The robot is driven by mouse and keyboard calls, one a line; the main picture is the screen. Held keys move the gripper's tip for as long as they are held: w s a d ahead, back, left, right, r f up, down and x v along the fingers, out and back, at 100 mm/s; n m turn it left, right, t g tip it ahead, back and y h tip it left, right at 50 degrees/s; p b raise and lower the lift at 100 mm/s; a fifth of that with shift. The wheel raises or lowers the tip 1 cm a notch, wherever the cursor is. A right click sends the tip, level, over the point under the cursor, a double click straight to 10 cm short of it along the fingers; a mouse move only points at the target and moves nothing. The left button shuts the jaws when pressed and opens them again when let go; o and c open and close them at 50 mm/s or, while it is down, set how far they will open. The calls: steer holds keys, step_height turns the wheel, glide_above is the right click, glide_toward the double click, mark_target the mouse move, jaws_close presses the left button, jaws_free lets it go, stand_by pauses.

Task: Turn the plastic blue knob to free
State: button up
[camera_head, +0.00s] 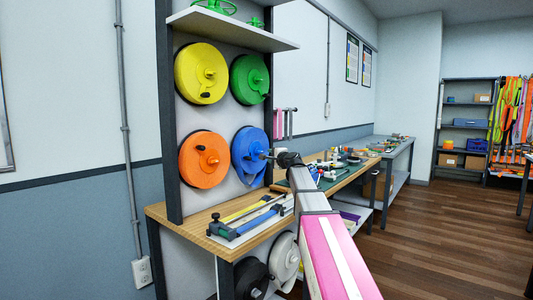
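The blue knob (241,147) is a round disc on the grey upright panel, lower right of the group there. The gripper is small and dark here. I cannot tell whether its fingers are open, or whether they touch the knob's handle.
Yellow (194,65), green (243,72) and orange (195,168) discs with handles share the panel. A shelf (235,27) juts out above. Below, a wooden bench (165,212) holds long tools. Black and white discs are under it. Open floor (440,230) lies to the right.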

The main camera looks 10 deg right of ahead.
mark_target(259, 151)
steer(key=x, duration=1)
steer(key=shift+w+a, duration=0.15)
steer(key=shift+w, duration=0.2)
jaws_close()
